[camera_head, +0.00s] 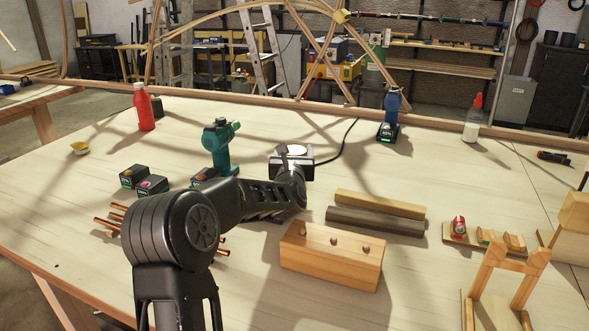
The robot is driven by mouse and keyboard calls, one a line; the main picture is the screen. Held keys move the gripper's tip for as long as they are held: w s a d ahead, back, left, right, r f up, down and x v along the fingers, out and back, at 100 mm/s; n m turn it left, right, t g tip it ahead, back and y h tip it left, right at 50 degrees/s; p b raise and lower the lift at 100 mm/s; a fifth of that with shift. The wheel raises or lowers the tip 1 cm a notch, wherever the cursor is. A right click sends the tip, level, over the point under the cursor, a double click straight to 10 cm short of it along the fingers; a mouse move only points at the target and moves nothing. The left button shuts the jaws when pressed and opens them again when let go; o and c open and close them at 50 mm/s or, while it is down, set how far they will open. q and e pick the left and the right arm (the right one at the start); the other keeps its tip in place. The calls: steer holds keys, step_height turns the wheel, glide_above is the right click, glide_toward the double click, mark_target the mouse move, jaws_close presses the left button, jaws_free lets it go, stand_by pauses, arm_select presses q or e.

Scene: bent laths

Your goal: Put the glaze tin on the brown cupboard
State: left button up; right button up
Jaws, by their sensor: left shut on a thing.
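My left gripper (291,158) is over the middle of the table, its arm coming in from the lower left. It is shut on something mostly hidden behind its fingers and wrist. A pale round top (297,149) shows just beyond the fingers; it may be the glaze tin's lid, but its sides and label are hidden. A black box with a cable (310,170) is right behind the gripper, and I cannot tell whether the held thing touches it. I cannot make out a brown cupboard for certain. My right gripper is not in view.
A teal drill (220,146), red bottle (144,108), blue tool (389,117) and white bottle (472,120) stand on the table. A wooden block (330,258) and laths (378,213) lie in front. The table's back middle is fairly clear.

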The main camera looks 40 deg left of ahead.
arm_select(q)
jaws_close()
steer(key=shift+r, duration=0.1)
stand_by(0.5)
steer(key=shift+r, duration=0.5)
step_height(320, 180, up, 17)
steer(key=p, duration=0.3)
stand_by(0.4)
